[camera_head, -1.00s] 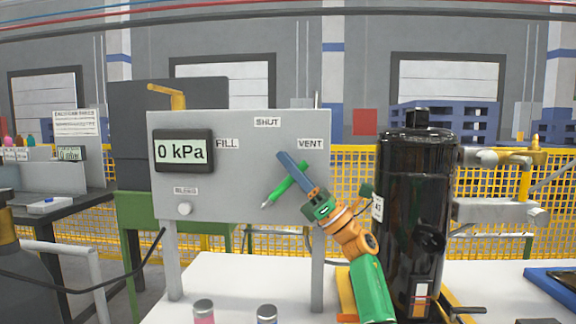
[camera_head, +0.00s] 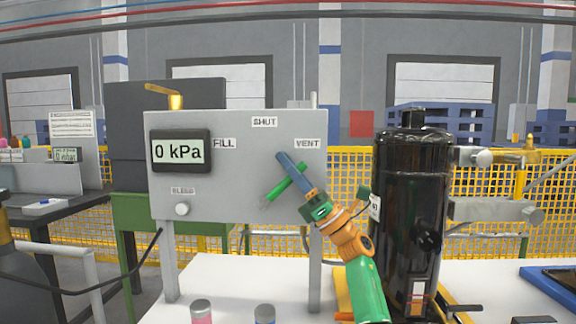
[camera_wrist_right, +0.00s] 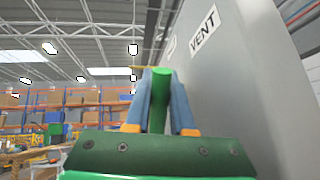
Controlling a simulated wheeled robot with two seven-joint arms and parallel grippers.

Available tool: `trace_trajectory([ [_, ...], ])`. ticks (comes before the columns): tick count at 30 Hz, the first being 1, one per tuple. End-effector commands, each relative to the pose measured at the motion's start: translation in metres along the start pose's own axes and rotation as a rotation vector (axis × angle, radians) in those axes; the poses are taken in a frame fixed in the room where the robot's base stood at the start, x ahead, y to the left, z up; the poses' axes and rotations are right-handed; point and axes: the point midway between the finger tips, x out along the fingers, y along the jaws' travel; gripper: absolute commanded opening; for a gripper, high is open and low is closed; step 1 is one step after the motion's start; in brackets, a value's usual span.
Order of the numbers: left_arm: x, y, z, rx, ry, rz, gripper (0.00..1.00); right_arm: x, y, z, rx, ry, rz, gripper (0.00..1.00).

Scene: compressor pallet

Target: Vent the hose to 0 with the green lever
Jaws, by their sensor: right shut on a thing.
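The green lever (camera_head: 277,190) is on the front of the grey panel (camera_head: 240,170). It slants, its upper right end toward the VENT label (camera_head: 307,143). My right gripper (camera_head: 285,166) is shut on it. In the right wrist view the green lever (camera_wrist_right: 161,95) stands between the two blue fingers of the right gripper (camera_wrist_right: 161,85). The display (camera_head: 181,151) on the panel reads 0 kPa. The SHUT label (camera_head: 265,121) is above the lever and the FILL label (camera_head: 224,143) is to its left. My left gripper is not in view.
A black cylindrical tank (camera_head: 412,220) stands close to the right of my right arm. A round knob (camera_head: 182,209) sits under the BLEED label. Two small canisters, one of them pink and grey (camera_head: 201,312), stand on the white table (camera_head: 225,278) in front of the panel.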

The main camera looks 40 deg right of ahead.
Motion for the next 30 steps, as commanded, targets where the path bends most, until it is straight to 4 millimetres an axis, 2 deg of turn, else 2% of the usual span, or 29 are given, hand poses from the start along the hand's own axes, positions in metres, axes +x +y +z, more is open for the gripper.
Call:
trace_trajectory([
  [25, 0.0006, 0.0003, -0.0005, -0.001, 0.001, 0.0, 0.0, -0.0006, -0.0008, -0.0008, 0.002, -0.001, -0.001, 0.0],
  [26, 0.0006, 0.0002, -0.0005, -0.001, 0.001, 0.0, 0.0, -0.0006, -0.0008, -0.0007, 0.002, -0.001, -0.001, 0.3],
  [27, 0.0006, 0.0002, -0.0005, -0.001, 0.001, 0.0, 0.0, -0.0005, -0.0007, -0.0007, 0.002, -0.001, -0.001, 0.35],
  [30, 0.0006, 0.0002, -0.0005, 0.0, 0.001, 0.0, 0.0, -0.0005, -0.0007, -0.0004, 0.002, -0.002, -0.001, 0.35],
])
